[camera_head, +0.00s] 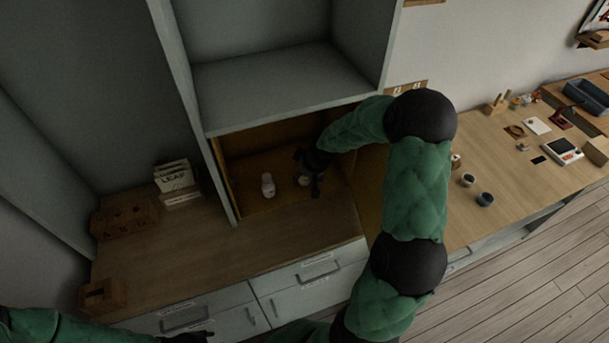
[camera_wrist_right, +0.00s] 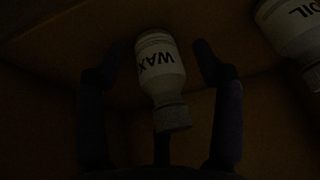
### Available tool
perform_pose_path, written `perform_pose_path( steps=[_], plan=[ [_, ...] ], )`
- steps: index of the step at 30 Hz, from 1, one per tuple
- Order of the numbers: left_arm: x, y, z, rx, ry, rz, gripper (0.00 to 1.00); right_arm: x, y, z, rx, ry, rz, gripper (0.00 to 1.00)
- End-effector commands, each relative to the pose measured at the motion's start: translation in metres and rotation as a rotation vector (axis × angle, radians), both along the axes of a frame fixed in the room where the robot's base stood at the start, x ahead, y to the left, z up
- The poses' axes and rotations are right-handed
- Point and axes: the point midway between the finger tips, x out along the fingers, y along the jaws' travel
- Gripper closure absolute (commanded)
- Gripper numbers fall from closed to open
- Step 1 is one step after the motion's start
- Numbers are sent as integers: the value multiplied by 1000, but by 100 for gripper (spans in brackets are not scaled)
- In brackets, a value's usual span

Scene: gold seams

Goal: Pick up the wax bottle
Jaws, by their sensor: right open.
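The wax bottle (camera_wrist_right: 160,70) is pale with a grey cap and a WAX label, upside down in the right wrist view. My right gripper (camera_wrist_right: 157,64) is open, with one finger on each side of the bottle and dark gaps between. In the head view the right gripper (camera_head: 312,172) is inside the brown-lined compartment and partly covers the wax bottle (camera_head: 303,180). My left arm enters at the lower left; its dark gripper (camera_head: 192,337) is cut by the bottom edge, so its jaws cannot be read.
A white bottle (camera_head: 268,185) stands left of the right gripper; the oil bottle (camera_wrist_right: 298,28) shows at the wrist view's upper right. The compartment (camera_head: 243,172) has side walls and a shelf above. The counter (camera_head: 235,252) in front is mostly clear. Wooden holders (camera_head: 125,217) stand left.

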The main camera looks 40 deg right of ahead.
Motion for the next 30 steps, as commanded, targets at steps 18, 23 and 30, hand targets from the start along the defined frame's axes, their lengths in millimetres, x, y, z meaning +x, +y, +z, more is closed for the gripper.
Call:
perform_pose_path(
  steps=[18, 23, 30],
  plan=[
    [0, 0, 0, 0, 0, 0, 60, 0, 0, 1, 0, 0, 0, 91],
    [0, 0, 3, 0, 0, 0, 60, 0, 0, 11, -1, -2, 1, 91],
    [0, 0, 10, 0, 0, 0, 60, -7, 3, 43, -1, -3, 1, 91]
  ],
)
